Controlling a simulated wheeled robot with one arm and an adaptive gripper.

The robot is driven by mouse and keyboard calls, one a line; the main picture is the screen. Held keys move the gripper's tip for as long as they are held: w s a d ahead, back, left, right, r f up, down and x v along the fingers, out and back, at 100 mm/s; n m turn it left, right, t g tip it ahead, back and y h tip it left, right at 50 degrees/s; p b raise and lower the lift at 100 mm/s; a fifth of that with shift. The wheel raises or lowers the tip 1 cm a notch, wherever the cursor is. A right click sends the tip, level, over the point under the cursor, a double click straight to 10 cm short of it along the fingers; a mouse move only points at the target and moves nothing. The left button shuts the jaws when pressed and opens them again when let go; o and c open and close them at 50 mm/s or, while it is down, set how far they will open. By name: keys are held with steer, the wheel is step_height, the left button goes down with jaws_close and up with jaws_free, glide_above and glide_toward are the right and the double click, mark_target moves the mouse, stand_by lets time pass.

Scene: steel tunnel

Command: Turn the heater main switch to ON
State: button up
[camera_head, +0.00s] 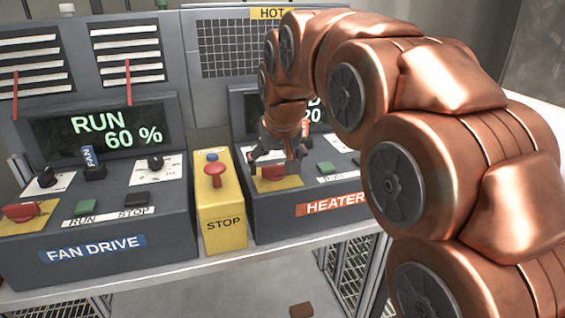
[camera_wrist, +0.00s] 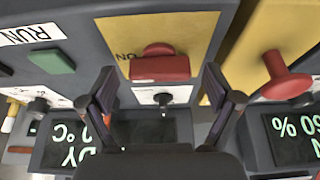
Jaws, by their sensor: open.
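The heater main switch is a red rotary handle (camera_head: 272,173) on a yellow plate (camera_head: 287,184), at the left of the heater console (camera_head: 330,222). In the wrist view the red handle (camera_wrist: 160,67) lies crosswise, with upside-down ON lettering at its left. Whether it points at ON I cannot tell. My gripper (camera_head: 275,163) is over the switch in the head view, partly hiding it. In the wrist view my gripper (camera_wrist: 160,85) has its fingers spread wide, one on each side of the handle, with nothing between them. I see no contact.
A yellow STOP box (camera_head: 220,215) with a red button stands just left of the heater console; the button (camera_wrist: 285,75) shows close by in the wrist view. A green button (camera_head: 326,168) is to the right. The fan drive console (camera_head: 100,225) stands further left.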

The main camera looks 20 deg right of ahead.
steer(key=v, duration=1.2)
steer(key=s+d+f+g+p, duration=0.1)
steer(key=s+f+g+p, duration=0.2)
steer(key=s+f, duration=0.7)
steer(key=s+f+g+p, duration=0.3)
steer(key=s+f, duration=0.8)
steer(key=s, duration=0.8)
steer(key=shift+s+d+f+p, duration=0.15)
steer(key=shift+s+d+p, duration=0.2)
steer(key=shift+p, duration=0.4)
